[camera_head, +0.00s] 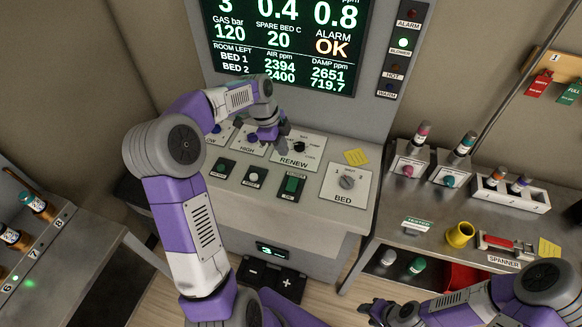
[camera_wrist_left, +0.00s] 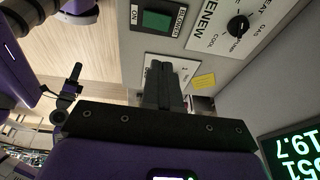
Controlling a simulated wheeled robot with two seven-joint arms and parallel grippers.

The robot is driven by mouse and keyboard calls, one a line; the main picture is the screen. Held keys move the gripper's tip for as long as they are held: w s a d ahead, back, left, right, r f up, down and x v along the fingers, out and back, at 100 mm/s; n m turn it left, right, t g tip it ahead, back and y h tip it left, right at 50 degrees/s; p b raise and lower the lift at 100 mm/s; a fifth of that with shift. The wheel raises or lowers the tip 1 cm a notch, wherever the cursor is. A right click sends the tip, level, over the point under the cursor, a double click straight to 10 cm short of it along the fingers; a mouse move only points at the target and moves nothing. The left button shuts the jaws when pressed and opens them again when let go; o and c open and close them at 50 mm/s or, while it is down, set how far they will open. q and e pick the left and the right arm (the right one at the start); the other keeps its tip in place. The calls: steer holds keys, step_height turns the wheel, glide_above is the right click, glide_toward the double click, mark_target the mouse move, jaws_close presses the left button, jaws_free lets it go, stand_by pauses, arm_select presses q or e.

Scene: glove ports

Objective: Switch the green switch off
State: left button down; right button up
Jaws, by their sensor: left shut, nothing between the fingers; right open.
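The green switch (camera_head: 291,185) is a rectangular rocker on a dark plate, on the sloped front of the console. It also shows at the top of the left wrist view (camera_wrist_left: 157,20), with an "ON" label at one end. I cannot tell which way the rocker is tilted. My left gripper (camera_head: 284,129) is shut and empty, above the upper panel by the RENEW dial, apart from the switch. Its closed fingers (camera_wrist_left: 163,72) point toward the BED plate in the left wrist view. My right gripper (camera_head: 369,308) is open and empty at the bottom, far from the console.
The RENEW dial (camera_head: 299,147) is above the switch, and the BED knob (camera_head: 347,182) is to its right. A yellow note (camera_head: 356,157) is nearby. A side bench (camera_head: 420,237) stands right.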

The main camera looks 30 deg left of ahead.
arm_select(q)
glide_toward(295, 181)
steer(key=x, duration=0.5)
steer(key=shift+d, duration=0.25)
steer(key=shift+w+f, duration=0.15)
steer(key=shift+f, duration=0.4)
arm_select(e)
steer(key=shift+w+r, duration=0.1)
steer(key=shift+r, duration=0.05)
